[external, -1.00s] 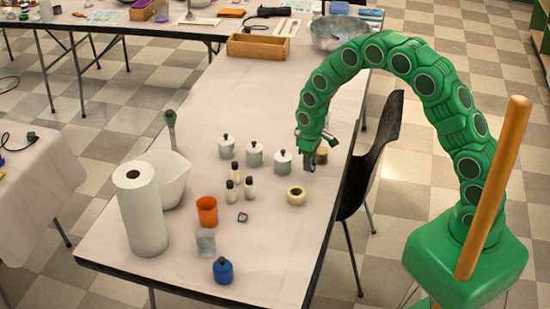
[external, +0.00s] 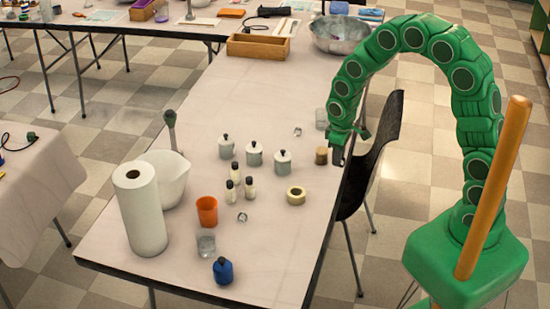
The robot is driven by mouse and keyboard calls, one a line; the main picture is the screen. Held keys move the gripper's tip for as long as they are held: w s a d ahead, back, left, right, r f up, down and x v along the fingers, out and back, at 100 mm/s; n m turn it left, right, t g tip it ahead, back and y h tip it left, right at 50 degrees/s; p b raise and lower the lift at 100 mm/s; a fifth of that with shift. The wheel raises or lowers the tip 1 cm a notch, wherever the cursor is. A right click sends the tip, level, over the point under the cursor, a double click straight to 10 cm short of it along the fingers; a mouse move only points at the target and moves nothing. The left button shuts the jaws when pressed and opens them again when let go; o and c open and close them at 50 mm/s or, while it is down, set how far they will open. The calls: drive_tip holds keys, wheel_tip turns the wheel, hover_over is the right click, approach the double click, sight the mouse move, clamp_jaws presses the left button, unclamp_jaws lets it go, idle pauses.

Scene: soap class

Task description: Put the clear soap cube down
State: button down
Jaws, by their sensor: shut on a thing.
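My gripper (external: 338,157) points down above the right edge of the table, just right of a cork-topped jar. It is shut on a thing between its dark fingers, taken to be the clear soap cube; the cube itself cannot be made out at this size. One small clear cube (external: 298,131) lies on the table behind the white lidded jars. Another small clear piece (external: 242,217) lies near the orange cup.
White lidded jars (external: 282,162), small bottles (external: 249,188), a tape roll (external: 296,196) and a cork-topped jar (external: 321,156) stand mid-table. An orange cup (external: 207,210), clear glass (external: 206,243), blue bottle (external: 223,271) and paper roll (external: 140,210) stand nearer. The front right table (external: 275,260) is clear.

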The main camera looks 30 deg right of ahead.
drive_tip(key=shift+s+d+r, duration=0.15)
drive_tip(key=shift+s+r, duration=0.05)
drive_tip(key=shift+s, duration=0.2)
drive_tip(key=shift+s+d+r, duration=0.15)
drive_tip(key=shift+s, duration=0.25)
drive_tip(key=shift+d, duration=0.1)
drive_tip(key=w+d+n, duration=0.2)
drive_tip(key=w+d, duration=1.3)
drive_tip(key=d, duration=0.4)
drive_tip(key=w+f, duration=0.3)
drive_tip(key=w, duration=0.1)
drive_tip(key=w+f, duration=0.2)
drive_tip(key=w, duration=0.2)
drive_tip(key=w+f, duration=0.3)
drive_tip(key=w, duration=0.1)
drive_tip(key=shift+w+d+f, duration=0.1)
drive_tip(key=shift+w+f, duration=0.55)
drive_tip(key=shift+f, duration=1.65)
drive_tip(key=shift+f, duration=0.15)
